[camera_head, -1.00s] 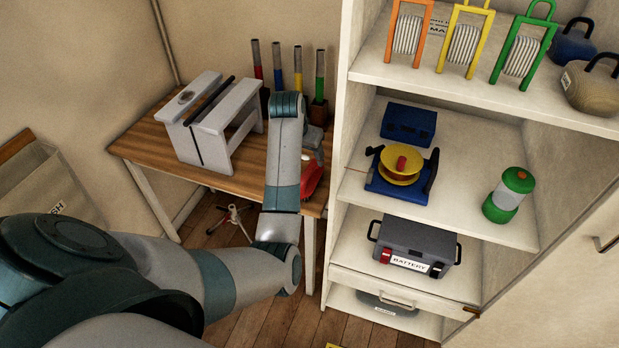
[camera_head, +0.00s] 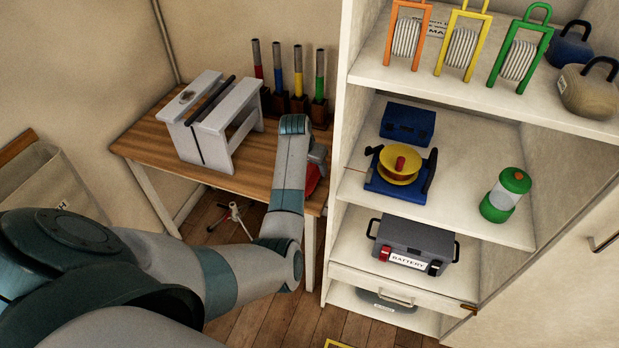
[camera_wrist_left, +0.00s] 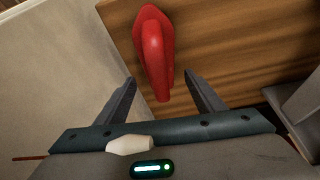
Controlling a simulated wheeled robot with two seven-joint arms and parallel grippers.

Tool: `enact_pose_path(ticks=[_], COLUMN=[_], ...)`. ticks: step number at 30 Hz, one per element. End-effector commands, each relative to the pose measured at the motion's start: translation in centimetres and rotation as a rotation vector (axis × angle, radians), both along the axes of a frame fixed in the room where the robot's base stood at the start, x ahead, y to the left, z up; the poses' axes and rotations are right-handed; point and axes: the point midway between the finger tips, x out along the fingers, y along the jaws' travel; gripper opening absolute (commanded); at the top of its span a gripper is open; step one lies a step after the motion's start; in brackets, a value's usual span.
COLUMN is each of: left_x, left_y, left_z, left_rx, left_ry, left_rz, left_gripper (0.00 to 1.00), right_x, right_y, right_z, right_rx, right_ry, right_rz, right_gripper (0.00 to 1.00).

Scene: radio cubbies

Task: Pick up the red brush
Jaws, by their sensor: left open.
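The red brush (camera_wrist_left: 153,50) lies on the wooden table (camera_wrist_left: 215,35) in the left wrist view, with its narrow end pointing toward my gripper. In the head view only a small part of the red brush (camera_head: 313,178) shows beside my left arm, near the table's right end. My left gripper (camera_wrist_left: 168,90) is open and empty. Its two dark fingers are spread on either side of the brush's near end, which lies at about the line between the fingertips. I cannot tell how high the fingers are above the brush. My right gripper is not in view.
A grey stand (camera_head: 215,130) stands on the table left of my arm. Several coloured tubes in dark holders (camera_head: 299,102) stand at the table's back. A white shelf unit (camera_head: 338,180) rises close to the right, holding a battery box (camera_head: 412,245) and reels. A small tripod (camera_head: 233,215) is on the floor.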

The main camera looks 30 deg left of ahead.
Motion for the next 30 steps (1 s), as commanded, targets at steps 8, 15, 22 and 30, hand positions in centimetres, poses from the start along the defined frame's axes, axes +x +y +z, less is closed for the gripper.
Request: enact_pose_path(ticks=[8, 15, 22, 30], left_x=[0.5, 1.5, 1.8, 1.8], left_y=[0.0, 0.2, 0.3, 0.3], left_z=[-1.4, -3.8, -4.8, -4.8], left_rx=[-0.002, -0.002, 0.0, 0.0], left_ry=[0.003, 0.002, 0.0, 0.0], left_rz=[-0.001, 0.001, 0.001, 0.001], left_gripper=[0.62, 0.62, 0.62, 0.62], right_x=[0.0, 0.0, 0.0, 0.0], right_y=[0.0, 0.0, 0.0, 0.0], right_z=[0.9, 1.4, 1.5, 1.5], right_rx=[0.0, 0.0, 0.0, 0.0], right_ry=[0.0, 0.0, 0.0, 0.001], right_rz=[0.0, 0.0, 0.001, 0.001], right_gripper=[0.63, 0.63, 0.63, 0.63])
